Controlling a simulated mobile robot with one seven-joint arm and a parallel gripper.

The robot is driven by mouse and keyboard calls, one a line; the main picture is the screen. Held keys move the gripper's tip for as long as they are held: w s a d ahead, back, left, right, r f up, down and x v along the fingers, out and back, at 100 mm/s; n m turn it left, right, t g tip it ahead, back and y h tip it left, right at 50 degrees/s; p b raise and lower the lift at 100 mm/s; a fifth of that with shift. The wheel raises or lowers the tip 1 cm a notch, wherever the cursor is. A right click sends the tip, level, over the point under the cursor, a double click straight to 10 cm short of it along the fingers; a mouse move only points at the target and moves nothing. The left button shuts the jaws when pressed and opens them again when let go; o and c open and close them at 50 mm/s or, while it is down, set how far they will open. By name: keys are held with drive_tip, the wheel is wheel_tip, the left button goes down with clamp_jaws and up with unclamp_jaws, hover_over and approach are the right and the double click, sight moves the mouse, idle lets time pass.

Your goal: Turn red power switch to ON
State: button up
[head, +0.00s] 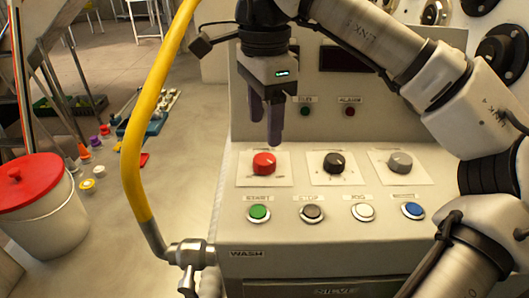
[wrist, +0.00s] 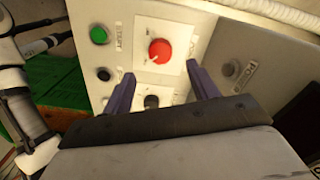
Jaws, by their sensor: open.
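The red power switch (head: 264,163) is a round knob on a white plate at the left of the control panel's sloped top. It also shows in the wrist view (wrist: 160,51), upper middle, with a pale pointer mark near its lower left edge. The lettering around it is too small to read. My gripper (head: 266,128) points down just above and behind the red knob in the head view, apart from it. Its two purple fingers are spread and empty. In the wrist view the fingers (wrist: 162,92) stand either side of the view, with the red knob beyond their tips.
A black knob (head: 334,163) and a grey knob (head: 399,162) sit right of the red one. Below are green (head: 259,212), grey (head: 312,212), white (head: 363,212) and blue (head: 412,210) buttons. A yellow hose (head: 142,110) rises at the panel's left. A red-lidded bucket (head: 45,205) stands on the floor.

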sight(265, 158)
wheel_tip(265, 158, down, 7)
drive_tip(key=shift+f, duration=0.1)
idle(0.3)
drive_tip(key=c, duration=1)
